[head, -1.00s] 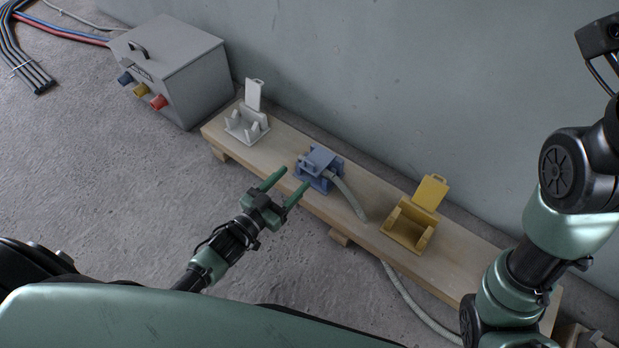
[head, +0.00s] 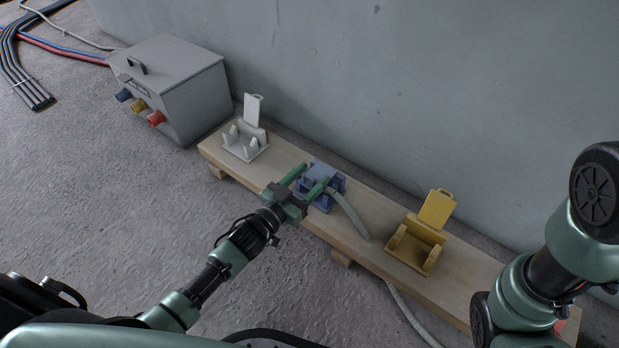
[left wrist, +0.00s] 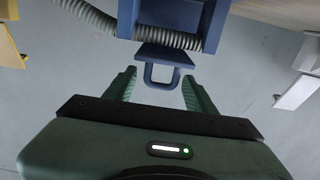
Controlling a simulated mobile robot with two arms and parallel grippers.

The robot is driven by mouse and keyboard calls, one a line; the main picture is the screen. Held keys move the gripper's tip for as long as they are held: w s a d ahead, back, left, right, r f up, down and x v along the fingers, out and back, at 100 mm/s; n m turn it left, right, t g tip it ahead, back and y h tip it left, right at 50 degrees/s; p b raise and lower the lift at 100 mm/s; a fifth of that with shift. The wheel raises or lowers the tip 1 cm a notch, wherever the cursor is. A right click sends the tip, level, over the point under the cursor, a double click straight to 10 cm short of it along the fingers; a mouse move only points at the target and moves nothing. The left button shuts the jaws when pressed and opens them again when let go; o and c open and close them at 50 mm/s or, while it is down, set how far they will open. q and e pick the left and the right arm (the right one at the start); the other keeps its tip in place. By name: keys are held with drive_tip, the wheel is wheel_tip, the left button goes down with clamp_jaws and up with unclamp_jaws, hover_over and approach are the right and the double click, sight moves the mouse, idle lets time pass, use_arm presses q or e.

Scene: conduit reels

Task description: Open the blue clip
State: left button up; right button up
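The blue clip (head: 328,182) sits on the wooden plank between the white and yellow clips, its lid down over a grey conduit (head: 350,214). In the left wrist view the blue clip (left wrist: 170,14) is at the top, with its looped lid tab (left wrist: 162,74) pointing toward my gripper. My left gripper (head: 311,174) is open at the near side of the clip. In the left wrist view its two green fingers (left wrist: 159,84) stand either side of the tab, with gaps visible and nothing held. My right arm shows at the right, but its gripper is out of view.
A white clip (head: 246,144) and a yellow clip (head: 417,247) stand on the plank (head: 380,238) with lids raised. A grey box (head: 178,85) with coloured connectors is at the plank's left end. A wall rises behind. Bare floor lies in front.

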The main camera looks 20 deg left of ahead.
use_arm(q)
clamp_jaws()
idle(1.2)
